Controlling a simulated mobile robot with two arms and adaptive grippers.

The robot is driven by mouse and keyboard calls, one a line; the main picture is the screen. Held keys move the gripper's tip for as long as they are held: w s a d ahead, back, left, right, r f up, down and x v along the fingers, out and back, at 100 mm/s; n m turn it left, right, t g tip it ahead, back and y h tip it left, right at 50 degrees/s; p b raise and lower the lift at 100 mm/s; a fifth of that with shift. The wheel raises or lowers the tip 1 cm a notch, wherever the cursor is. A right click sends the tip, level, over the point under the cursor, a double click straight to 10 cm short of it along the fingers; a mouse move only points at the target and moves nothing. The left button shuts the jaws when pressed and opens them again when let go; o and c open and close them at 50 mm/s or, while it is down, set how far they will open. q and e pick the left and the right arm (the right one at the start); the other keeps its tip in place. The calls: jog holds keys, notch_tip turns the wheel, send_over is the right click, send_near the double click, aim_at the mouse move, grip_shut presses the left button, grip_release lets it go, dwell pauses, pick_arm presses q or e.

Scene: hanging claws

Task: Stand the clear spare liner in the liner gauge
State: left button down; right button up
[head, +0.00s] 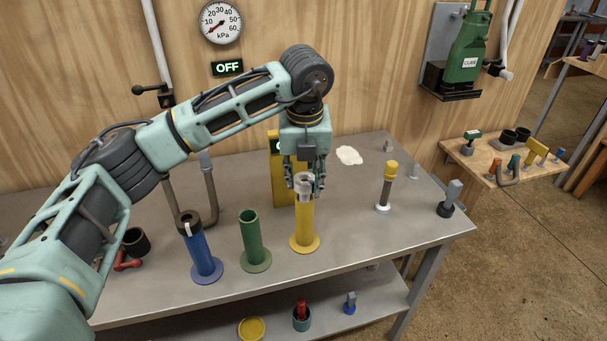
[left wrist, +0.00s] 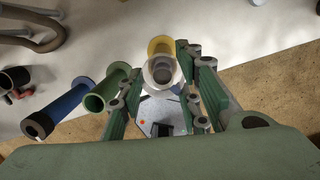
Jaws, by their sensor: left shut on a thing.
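My left gripper (head: 305,184) is shut on the clear spare liner (head: 303,182), a pale see-through ring-shaped piece. The gripper points down and holds it upright at the mouth of a yellow tube (head: 304,226) with a round foot. In the left wrist view the liner (left wrist: 161,72) lies between the fingers, with the yellow rim (left wrist: 160,46) showing just beyond it. I cannot tell whether the liner's lower end is inside the yellow tube or just above it. No label marks the liner gauge. My right gripper is not in view.
A green tube (head: 254,240) and a blue tube (head: 202,250) with a dark top stand left of the yellow one. A yellow upright plate (head: 278,175) stands close behind. A yellow-topped post (head: 386,185) stands to the right. The bench between is clear.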

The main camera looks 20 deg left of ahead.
pick_arm(q)
jog(key=c, duration=1.3)
grip_release()
jog(key=shift+r, duration=0.1)
jog(key=shift+c, duration=0.2)
jog(key=shift+o, duration=0.8)
jog(key=shift+o, duration=0.5)
jog(key=shift+o, duration=1.2)
jog(key=shift+r, duration=0.1)
jog(key=shift+r+p, duration=1.55)
jog(key=shift+r, duration=1.35)
